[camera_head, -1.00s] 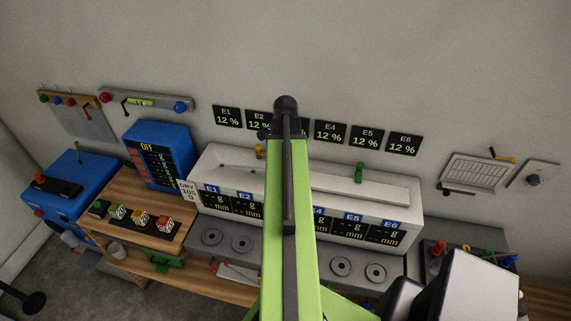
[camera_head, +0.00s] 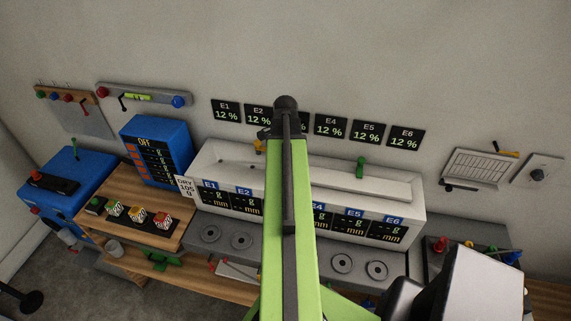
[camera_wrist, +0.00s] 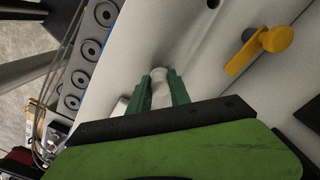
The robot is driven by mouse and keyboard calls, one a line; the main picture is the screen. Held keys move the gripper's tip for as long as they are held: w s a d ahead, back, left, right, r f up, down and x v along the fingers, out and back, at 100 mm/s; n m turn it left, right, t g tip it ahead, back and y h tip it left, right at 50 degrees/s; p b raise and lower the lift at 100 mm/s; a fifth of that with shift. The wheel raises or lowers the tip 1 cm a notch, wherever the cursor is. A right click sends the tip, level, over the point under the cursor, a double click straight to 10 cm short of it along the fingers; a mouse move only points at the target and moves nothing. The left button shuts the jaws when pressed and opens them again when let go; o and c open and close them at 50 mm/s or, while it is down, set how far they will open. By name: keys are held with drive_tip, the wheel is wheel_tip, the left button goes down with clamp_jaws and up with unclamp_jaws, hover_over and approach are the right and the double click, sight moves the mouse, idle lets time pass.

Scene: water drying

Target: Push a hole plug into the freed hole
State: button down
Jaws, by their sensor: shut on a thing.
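In the wrist view, the two green fingers of my gripper (camera_wrist: 165,88) are closed around a pale, round-ended piece (camera_wrist: 159,74), which looks like the hole plug. They hold it at the white trough (camera_wrist: 125,62); I cannot tell whether the plug is in a hole or just above the surface. In the head view, my arm covers the middle of the white trough (camera_head: 395,190), so my gripper and the plug are hidden there.
A yellow handle (camera_wrist: 265,42) stands close on the right in the wrist view. A green handle (camera_head: 361,166) is on the trough's right half. Numbered displays (camera_head: 246,203) line its front, above a grey ledge with round plates (camera_head: 343,264). A blue box (camera_head: 157,150) stands left.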

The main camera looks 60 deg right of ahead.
drive_tip(key=shift+f+b, duration=0.5)
drive_tip(key=shift+f, duration=0.1)
drive_tip(key=c, duration=1.1)
unclamp_jaws()
drive_tip(key=shift+r, duration=0.1)
wheel_tip(320, 180, up, 17)
drive_tip(key=p, duration=1.7)
drive_tip(key=shift+r+p, duration=0.2)
drive_tip(key=shift+p, duration=0.1)
